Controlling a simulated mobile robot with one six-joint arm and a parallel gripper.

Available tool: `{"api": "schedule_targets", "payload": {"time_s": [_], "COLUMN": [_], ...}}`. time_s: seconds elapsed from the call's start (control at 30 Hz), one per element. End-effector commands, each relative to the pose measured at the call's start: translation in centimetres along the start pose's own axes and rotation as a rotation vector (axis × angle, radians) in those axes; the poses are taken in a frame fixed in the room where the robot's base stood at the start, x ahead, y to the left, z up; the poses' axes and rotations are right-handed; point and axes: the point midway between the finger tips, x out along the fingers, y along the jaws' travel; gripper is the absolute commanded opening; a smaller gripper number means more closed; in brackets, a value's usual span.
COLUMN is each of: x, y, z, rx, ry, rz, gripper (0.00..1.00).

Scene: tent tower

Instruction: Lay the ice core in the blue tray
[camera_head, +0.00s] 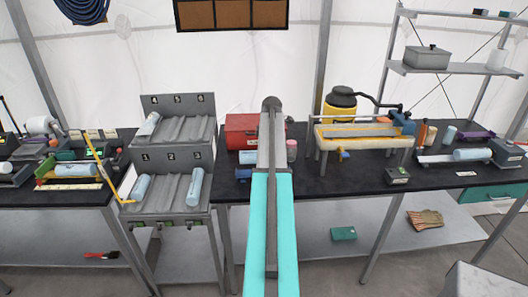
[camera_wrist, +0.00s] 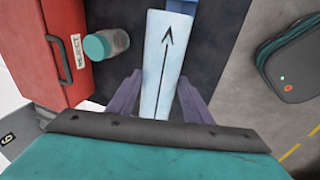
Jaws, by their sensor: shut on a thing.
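My gripper (camera_wrist: 158,92) is shut on a pale blue ice core (camera_wrist: 165,55) marked with a black arrow, one finger on each side. In the head view my arm hides the gripper, and a pale piece (camera_head: 248,157) shows just left of the arm. A small dark blue thing (camera_head: 243,173) lies below it at the bench front, partly hidden; I cannot tell whether it is the blue tray.
A red box (camera_wrist: 62,45) labelled REJECT and a teal-lidded jar (camera_wrist: 106,44) are left of the core. A numbered rack (camera_head: 175,155) with several cores stands left. A trough stand with yellow edging (camera_head: 365,131) and a yellow-and-black container (camera_head: 340,103) are right.

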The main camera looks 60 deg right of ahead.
Motion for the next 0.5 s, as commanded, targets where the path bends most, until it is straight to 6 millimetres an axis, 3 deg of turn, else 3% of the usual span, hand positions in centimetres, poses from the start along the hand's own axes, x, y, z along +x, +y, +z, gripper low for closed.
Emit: {"api": "schedule_targets", "payload": {"time_s": [0.5], "x": [2.5], "y": [-0.6], "z": [0.2], "rx": [0.0], "ry": [0.001], "rz": [0.002], "gripper": [0.0]}}
